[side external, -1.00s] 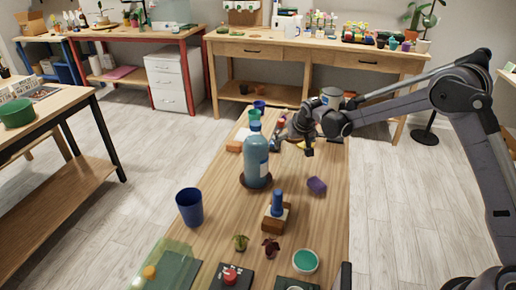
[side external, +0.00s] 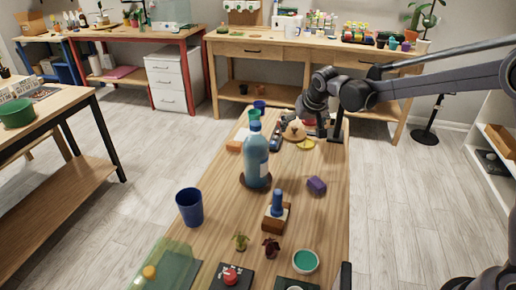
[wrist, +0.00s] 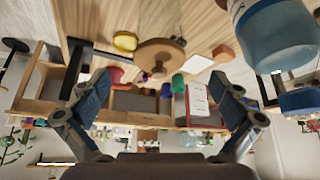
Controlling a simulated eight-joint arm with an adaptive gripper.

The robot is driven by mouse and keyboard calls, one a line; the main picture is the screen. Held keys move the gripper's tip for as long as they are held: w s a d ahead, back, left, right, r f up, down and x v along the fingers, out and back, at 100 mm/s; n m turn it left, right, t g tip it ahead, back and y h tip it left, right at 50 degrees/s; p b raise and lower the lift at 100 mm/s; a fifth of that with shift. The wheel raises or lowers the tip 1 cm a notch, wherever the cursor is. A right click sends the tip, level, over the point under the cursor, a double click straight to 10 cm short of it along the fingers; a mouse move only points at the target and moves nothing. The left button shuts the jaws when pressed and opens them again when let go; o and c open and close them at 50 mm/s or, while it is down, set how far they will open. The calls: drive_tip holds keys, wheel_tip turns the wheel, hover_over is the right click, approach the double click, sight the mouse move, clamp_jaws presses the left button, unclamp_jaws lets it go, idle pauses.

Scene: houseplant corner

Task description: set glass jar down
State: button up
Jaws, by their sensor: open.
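The only large jar-like vessel I can make out is a tall translucent blue bottle (side external: 256,160) with a blue cap and a pale label. In the wrist view the bottle (wrist: 275,38) shows upside down at the upper right, outside my fingers. I cannot tell whether it is the glass jar. My gripper (side external: 313,108) is farther back and to the right, above the far part of the table. In the wrist view my gripper (wrist: 153,90) has its fingers spread wide, with nothing held between them.
A round wooden piece (wrist: 160,57) and a yellow item (wrist: 125,41) lie ahead of my fingers. A dark post (side external: 340,124) stands at the table's right edge.

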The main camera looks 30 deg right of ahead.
drive_tip(key=s+r+n, duration=0.1)
drive_tip(key=s+r, duration=0.2)
drive_tip(key=s, duration=0.4)
drive_tip(key=s+r+n, duration=0.1)
drive_tip(key=s+r, duration=0.3)
drive_tip(key=s, duration=0.4)
drive_tip(key=s+a+f+n+y, duration=0.1)
drive_tip(key=s+f, duration=0.1)
drive_tip(key=s, duration=0.5)
drive_tip(key=s+f+t, duration=0.1)
drive_tip(key=s+f, duration=0.1)
drive_tip(key=s, duration=0.6)
drive_tip(key=shift+a+n+y, duration=0.35)
drive_tip(key=shift+n+y, duration=0.05)
